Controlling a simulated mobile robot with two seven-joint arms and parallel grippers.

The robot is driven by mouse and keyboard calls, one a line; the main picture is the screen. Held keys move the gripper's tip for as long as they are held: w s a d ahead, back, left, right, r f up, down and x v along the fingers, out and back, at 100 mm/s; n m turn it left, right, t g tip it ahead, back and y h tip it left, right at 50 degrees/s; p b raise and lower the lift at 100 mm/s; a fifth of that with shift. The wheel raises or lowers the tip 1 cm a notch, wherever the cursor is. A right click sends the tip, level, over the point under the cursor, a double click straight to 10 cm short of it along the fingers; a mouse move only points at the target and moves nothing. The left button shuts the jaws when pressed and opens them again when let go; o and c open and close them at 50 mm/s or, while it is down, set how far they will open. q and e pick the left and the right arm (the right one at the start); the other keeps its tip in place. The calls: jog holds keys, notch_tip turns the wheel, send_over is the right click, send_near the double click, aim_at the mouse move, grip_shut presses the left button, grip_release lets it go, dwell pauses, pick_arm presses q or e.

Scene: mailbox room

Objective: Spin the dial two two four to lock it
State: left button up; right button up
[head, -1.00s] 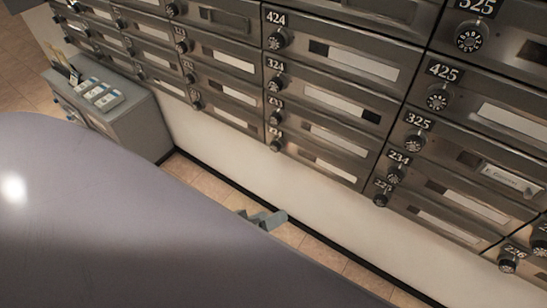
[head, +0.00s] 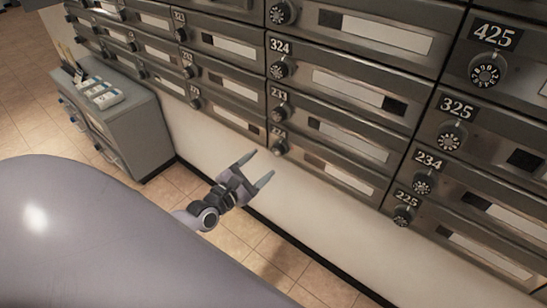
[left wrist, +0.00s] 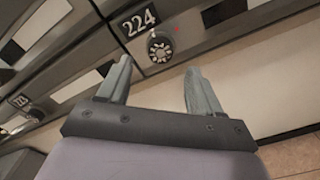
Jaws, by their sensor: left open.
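The 224 dial (head: 279,146) is a small dark round knob on the bottom row of the mailbox wall, under its 224 plate. In the left wrist view the 224 dial (left wrist: 159,48) shows white marks and sits just beyond the gap between my fingers. A small red spot is to the right of it. My left gripper (head: 259,167) is open and empty, below and slightly left of the dial in the head view, apart from it. Its two fingers (left wrist: 157,82) also show in the left wrist view, spread with nothing between them. My right gripper is not in view.
Metal mailboxes with other dials surround it, such as 234 (head: 424,183) and 225 (head: 403,215) to the right and 324 (head: 281,68) above. A grey cabinet (head: 139,128) with small items on top stands at left. Bare wall and tiled floor (head: 270,243) lie below the boxes.

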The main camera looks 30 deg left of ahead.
aim_at(276, 151)
pick_arm(q)
jog(key=shift+w+d+b, duration=0.15)
jog(key=shift+w+b, duration=0.2)
jog(key=shift+w, duration=1.2)
jog(key=shift+w+d+b, duration=0.15)
jog(key=shift+w+b, duration=0.2)
jog(key=shift+w, duration=1.15)
jog(key=c, duration=1.1)
